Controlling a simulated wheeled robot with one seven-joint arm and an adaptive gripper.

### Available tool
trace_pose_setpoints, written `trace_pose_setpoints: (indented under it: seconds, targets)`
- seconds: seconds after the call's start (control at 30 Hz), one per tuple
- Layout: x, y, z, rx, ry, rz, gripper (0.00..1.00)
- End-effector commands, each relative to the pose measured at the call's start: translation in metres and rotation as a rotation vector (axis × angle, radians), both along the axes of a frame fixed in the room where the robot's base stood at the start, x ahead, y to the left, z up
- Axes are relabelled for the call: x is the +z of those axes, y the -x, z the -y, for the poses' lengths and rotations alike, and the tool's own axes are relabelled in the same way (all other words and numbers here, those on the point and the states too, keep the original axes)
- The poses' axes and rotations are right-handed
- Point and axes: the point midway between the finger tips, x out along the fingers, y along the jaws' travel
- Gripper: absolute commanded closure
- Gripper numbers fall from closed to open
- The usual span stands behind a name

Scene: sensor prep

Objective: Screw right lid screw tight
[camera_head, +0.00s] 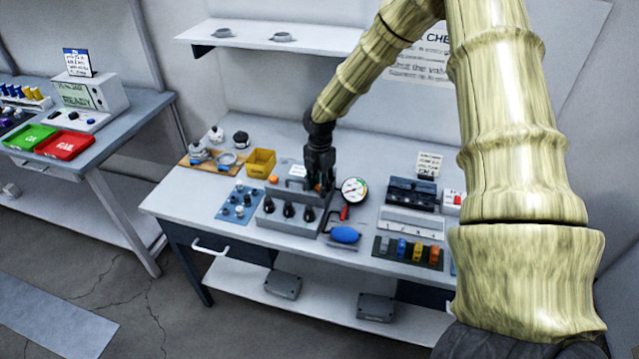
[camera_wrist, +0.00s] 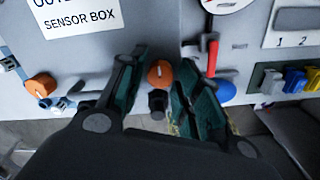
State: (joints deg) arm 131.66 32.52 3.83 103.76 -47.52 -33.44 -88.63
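The grey sensor box (camera_head: 282,224) stands on the workbench, with its lid label (camera_wrist: 78,18) reading "SENSOR BOX" in the wrist view. The right lid screw (camera_wrist: 160,73) is an orange knob with a light mark on top. The left lid screw (camera_wrist: 40,88), also orange, shows at the far left of the wrist view and on the box in the head view (camera_head: 273,180). My gripper (camera_wrist: 160,72) points down over the right screw, one finger on each side. It looks open, with a narrow gap at the left finger. Contact at the right finger is unclear.
A round gauge (camera_head: 354,190) and a blue bulb (camera_head: 345,234) lie close on the right of the box. A blue mat (camera_head: 232,213) with small parts and a yellow bin (camera_head: 261,163) are on the left. Black connectors (camera_head: 289,210) stick out along the box front.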

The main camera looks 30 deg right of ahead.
Motion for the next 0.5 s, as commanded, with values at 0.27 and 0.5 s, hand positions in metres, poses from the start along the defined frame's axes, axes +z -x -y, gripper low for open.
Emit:
trace_pose_setpoints:
  seconds: [0.27, 0.5]
  targets:
    - [0.0000, 0.0001, 0.0001, 0.000, 0.000, 0.000, 0.92]
    - [0.0001, 0.0001, 0.0000, -0.005, 0.000, -0.001, 1.00]
